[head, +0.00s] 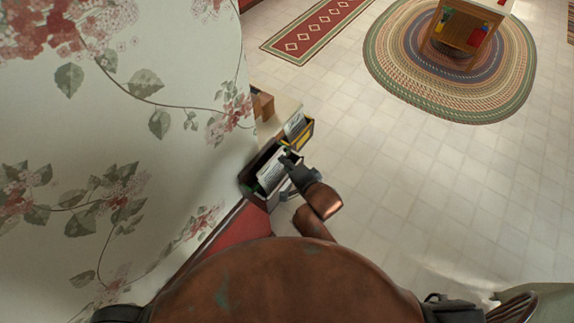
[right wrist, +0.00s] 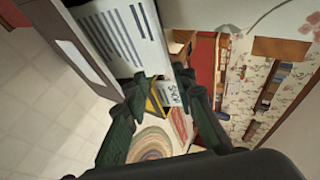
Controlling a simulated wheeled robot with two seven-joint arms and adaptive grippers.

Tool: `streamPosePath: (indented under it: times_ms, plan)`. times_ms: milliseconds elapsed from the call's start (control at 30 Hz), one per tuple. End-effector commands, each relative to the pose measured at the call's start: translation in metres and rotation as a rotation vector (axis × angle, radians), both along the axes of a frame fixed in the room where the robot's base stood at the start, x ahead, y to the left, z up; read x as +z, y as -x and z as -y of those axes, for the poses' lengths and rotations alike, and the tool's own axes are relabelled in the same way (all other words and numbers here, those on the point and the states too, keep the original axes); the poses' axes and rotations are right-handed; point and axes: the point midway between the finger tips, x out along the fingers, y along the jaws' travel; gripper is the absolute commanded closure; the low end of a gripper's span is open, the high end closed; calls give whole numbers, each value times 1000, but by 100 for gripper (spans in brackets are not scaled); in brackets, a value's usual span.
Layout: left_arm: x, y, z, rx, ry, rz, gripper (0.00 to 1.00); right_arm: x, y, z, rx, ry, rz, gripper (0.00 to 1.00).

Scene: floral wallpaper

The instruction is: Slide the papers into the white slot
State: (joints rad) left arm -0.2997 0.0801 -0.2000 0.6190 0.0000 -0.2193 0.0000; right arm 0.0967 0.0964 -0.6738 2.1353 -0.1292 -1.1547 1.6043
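White papers with dark printed lines (head: 271,174) stand tilted in a dark wall-side holder (head: 262,196). They also show large in the right wrist view (right wrist: 125,35). My right gripper (head: 289,158) is at their upper right edge in the head view. In the right wrist view its two dark green fingers (right wrist: 163,88) are apart, with a gap between the tips. The papers reach close to the tips; I cannot tell whether they touch. I cannot single out the white slot. My left gripper is not in view.
Beyond the papers, a yellow-edged compartment (head: 303,138) holds another white paper (head: 295,123). The floral wall (head: 130,130) stands close on the left. A braided rug (head: 385,60) and small table (head: 450,40) are far off. The tiled floor at right is clear.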

Motion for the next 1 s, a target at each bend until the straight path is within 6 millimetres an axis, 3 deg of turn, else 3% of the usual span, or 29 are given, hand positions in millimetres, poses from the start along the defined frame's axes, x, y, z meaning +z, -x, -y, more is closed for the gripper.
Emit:
streamPosePath:
  times_ms: [167, 700, 1000]
  plan:
    - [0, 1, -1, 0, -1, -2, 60, 6, 9, 4, 1, -2, 0, 75]
    - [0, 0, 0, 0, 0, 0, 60, 57, 83, 42, -1, -3, 1, 75]
    - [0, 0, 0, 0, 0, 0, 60, 63, 91, 47, 0, 0, 0, 75]
